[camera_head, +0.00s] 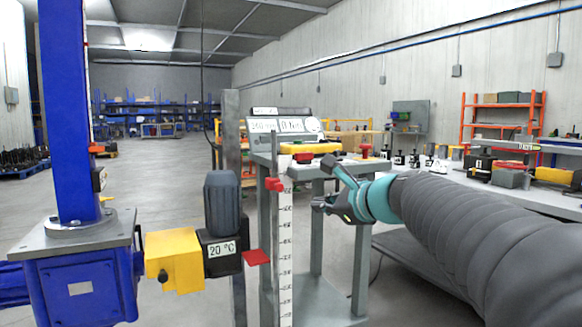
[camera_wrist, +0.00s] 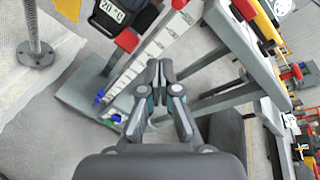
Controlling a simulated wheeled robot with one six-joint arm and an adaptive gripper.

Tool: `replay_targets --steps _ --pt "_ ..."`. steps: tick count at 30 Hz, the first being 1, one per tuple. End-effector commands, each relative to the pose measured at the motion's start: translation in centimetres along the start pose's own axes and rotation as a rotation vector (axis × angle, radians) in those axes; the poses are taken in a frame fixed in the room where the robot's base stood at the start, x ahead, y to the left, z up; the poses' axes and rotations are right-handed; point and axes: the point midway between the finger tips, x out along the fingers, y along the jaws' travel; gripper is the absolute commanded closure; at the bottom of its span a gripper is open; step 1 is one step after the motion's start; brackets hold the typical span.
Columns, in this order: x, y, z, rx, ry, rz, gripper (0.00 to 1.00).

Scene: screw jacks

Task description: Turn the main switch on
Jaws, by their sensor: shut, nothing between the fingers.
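No part is clearly readable as the main switch. A console (camera_head: 284,126) with lit displays stands on a grey stand (camera_head: 318,288). A yellow bar (camera_head: 310,148) lies along the stand's top, with a red knob (camera_head: 365,150) beside its right end. My gripper (camera_head: 320,203) is in front of the stand, below its top and right of the white scale (camera_head: 284,245). In the wrist view my gripper (camera_wrist: 158,68) has its fingers together, empty, with the scale (camera_wrist: 150,48) to their left. It appears apart from everything.
A blue screw jack (camera_head: 75,262) stands at left with a yellow gearbox (camera_head: 174,260) and a dark motor (camera_head: 223,205) labelled 20 °C. A red pointer (camera_head: 257,257) sits by the scale. A workbench (camera_head: 480,194) with parts stands at right.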

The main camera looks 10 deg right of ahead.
Motion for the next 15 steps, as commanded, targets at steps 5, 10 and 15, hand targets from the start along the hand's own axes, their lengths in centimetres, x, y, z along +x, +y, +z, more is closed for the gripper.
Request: replay_targets --steps 5,10,15 --pt "2.1 -8.2 -0.5 0.454 -0.140 -0.153 1.00" --pt "2.5 -12.0 -0.8 0.671 -0.226 -0.212 1.00" --pt "3.4 -13.0 -0.6 0.719 -0.247 -0.220 1.00"
